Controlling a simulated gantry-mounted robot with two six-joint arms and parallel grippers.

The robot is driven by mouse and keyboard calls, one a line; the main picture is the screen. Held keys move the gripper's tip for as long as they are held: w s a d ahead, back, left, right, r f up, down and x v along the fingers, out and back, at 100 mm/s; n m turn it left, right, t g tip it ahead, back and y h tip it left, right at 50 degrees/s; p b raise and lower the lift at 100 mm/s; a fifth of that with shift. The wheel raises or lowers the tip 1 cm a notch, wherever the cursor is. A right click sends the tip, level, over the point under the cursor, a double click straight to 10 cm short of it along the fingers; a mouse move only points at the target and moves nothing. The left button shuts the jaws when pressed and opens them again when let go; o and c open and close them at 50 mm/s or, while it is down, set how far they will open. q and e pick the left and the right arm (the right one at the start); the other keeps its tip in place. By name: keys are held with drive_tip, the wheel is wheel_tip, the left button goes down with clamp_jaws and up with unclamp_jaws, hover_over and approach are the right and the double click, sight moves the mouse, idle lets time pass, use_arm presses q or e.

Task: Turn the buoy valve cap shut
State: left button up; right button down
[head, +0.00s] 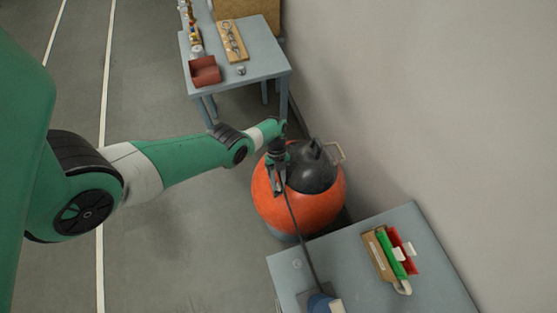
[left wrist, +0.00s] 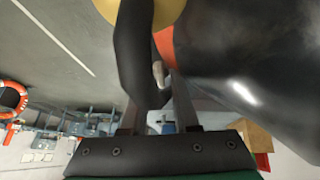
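The buoy (head: 298,208) is a large orange ball with a black top (head: 312,170), standing on the floor between two tables. My left gripper (head: 277,188) points down at the left side of the black top, its fingers apart. In the left wrist view the fingers (left wrist: 158,108) stand apart, with a black curved part in front of them. A small pale knob (left wrist: 159,74) shows beyond, against an orange patch; I cannot tell whether it is the valve cap. The cap cannot be made out in the head view. Contact is unclear. My right gripper is not in view.
A dark hose (head: 299,232) runs from near the gripper to a blue item (head: 320,302) on the near table (head: 345,275). A beige handle (head: 337,152) sticks out by the wall. The far table (head: 262,55) holds a red bin (head: 205,70). The floor at left is clear.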

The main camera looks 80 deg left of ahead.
use_arm(q)
drive_tip(key=shift+o, duration=0.4)
drive_tip(key=shift+a+r, duration=0.1)
drive_tip(key=shift+r, duration=0.15)
drive_tip(key=p+v, duration=0.3)
drive_tip(key=v, duration=0.3)
drive_tip(key=shift+a+r, duration=0.2)
drive_tip(key=shift+r, duration=0.05)
drive_tip(key=shift+a+r, duration=0.3)
drive_tip(key=shift+r, duration=0.05)
